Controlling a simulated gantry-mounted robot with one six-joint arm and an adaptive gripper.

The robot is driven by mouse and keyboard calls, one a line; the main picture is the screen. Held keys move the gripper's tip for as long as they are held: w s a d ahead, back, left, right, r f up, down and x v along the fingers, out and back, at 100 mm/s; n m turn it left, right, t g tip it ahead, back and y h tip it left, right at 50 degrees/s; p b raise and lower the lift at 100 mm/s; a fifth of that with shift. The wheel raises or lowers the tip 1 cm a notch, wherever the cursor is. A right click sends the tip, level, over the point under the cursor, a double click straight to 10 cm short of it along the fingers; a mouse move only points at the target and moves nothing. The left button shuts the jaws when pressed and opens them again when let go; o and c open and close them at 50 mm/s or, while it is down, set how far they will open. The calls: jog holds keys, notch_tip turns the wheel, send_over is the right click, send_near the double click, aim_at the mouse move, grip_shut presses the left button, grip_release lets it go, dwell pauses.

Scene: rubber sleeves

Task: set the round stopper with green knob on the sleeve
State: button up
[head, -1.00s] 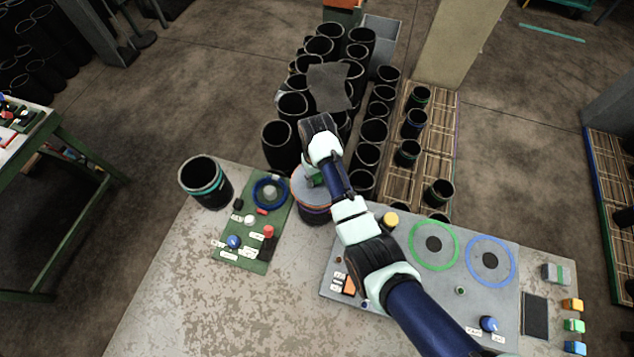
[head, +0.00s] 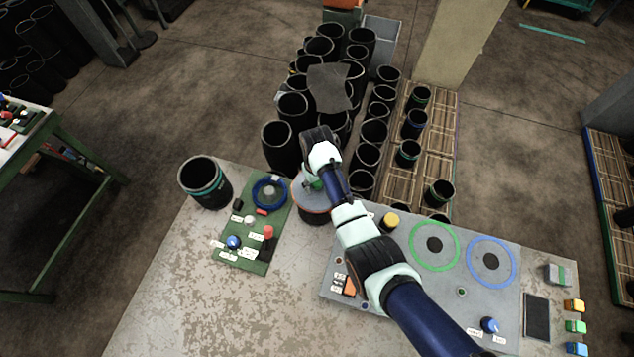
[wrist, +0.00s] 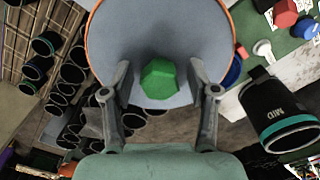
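The round stopper is a grey disc (head: 304,198) with an orange rim and a green knob (wrist: 158,78). In the head view it lies about level on a short dark sleeve (head: 316,219), partly hidden by my arm. I cannot tell exactly how it sits on the sleeve's edge. My gripper (wrist: 160,82) is over the stopper, with one finger on each side of the green knob. A gap shows between the knob and each finger, so the gripper looks open.
A black sleeve with a teal band (head: 205,182) stands at the table's left corner. A green board (head: 236,249) with a blue ring (head: 269,193) and small knobs lies beside the stopper. A grey panel (head: 400,290) is at right. Many black sleeves (head: 281,148) stand behind.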

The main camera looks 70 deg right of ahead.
jog(key=shift+r, duration=0.1)
notch_tip(320, 180, up, 12)
jog(key=shift+p, duration=0.35)
jog(key=shift+w, duration=0.1)
jog(key=w+a+r+n+t+h, duration=0.1)
jog(key=w+a+r+n+t, duration=0.2)
jog(key=w+a, duration=0.5)
jog(key=w+a+r+n+t+h, duration=0.25)
jog(key=w+a+r, duration=0.2)
jog(key=a, duration=0.85)
jog(key=s+a+r+n+t+y, duration=0.1)
jog(key=a+r+t, duration=0.2)
jog(key=a+r, duration=0.3)
jog(key=s+a+r+n+t+y, duration=0.2)
jog(key=a+r+t, duration=0.2)
jog(key=a, duration=0.8)
jog(key=shift+s+a+r, duration=0.2)
jog(key=shift+a+r, duration=0.05)
jog(key=shift+r, duration=0.65)
